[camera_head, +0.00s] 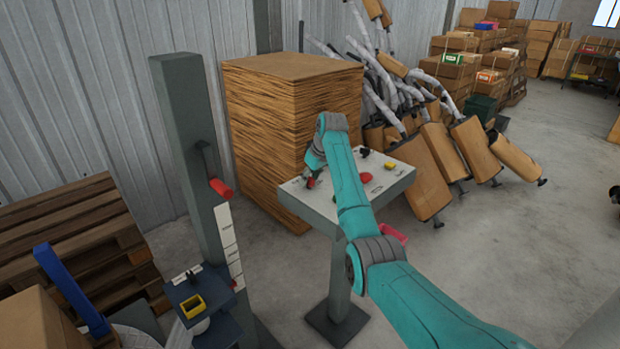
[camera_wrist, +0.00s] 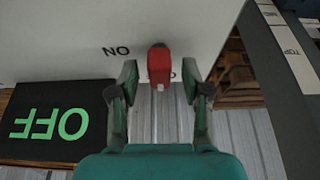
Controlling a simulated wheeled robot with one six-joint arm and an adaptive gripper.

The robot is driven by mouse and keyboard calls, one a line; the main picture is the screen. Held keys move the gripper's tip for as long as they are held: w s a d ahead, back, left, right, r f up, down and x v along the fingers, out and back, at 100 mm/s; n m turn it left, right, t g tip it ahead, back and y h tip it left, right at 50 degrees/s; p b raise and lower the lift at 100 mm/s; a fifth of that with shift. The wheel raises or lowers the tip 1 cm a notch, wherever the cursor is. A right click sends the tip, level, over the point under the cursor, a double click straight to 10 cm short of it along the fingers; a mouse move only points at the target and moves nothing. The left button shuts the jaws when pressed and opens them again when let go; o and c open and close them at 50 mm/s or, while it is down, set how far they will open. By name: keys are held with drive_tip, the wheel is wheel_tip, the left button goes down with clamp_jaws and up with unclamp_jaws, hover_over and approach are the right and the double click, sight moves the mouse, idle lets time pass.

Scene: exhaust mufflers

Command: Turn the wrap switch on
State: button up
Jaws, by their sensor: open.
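The likely wrap switch, a red-tipped switch (camera_wrist: 159,66), stands on a pale panel (camera_wrist: 60,40) in the wrist view. An upside-down "ON" is printed beside it; another label is partly hidden behind it. A black sign (camera_wrist: 58,122) with green upside-down "OFF" is at the lower left. My gripper (camera_wrist: 160,78) is open, with one finger on each side of the red tip; gaps show on both sides. In the head view my gripper (camera_head: 312,182) is at the left end of the pedestal panel (camera_head: 397,176), mostly hidden by my arm.
The panel also carries a red button (camera_head: 365,177), a yellow control (camera_head: 389,166) and a black knob (camera_head: 364,152). A grey post (camera_head: 190,140) with a red-handled lever (camera_head: 220,188) stands left.

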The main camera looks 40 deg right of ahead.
clamp_jaws()
drive_tip(key=shift+m, duration=0.4)
drive_tip(key=m+h, duration=0.1)
drive_tip(key=m, duration=0.2)
drive_tip(key=shift+a+m+h, duration=0.15)
drive_tip(key=shift+m+h, duration=0.15)
drive_tip(key=shift+h, duration=0.1)
drive_tip(key=m+g+h, duration=0.1)
drive_tip(key=m, duration=0.3)
drive_tip(key=shift+w+m, duration=0.1)
drive_tip(key=shift+m, duration=0.2)
drive_tip(key=m, duration=0.2)
drive_tip(key=m+g+h, duration=0.1)
drive_tip(key=m, duration=0.1)
drive_tip(key=shift+w+a+g, duration=0.1)
drive_tip(key=shift+g, duration=0.2)
drive_tip(key=shift+m+g+h, duration=0.3)
drive_tip(key=shift+m+g, duration=0.6)
drive_tip(key=shift+m, duration=1.5)
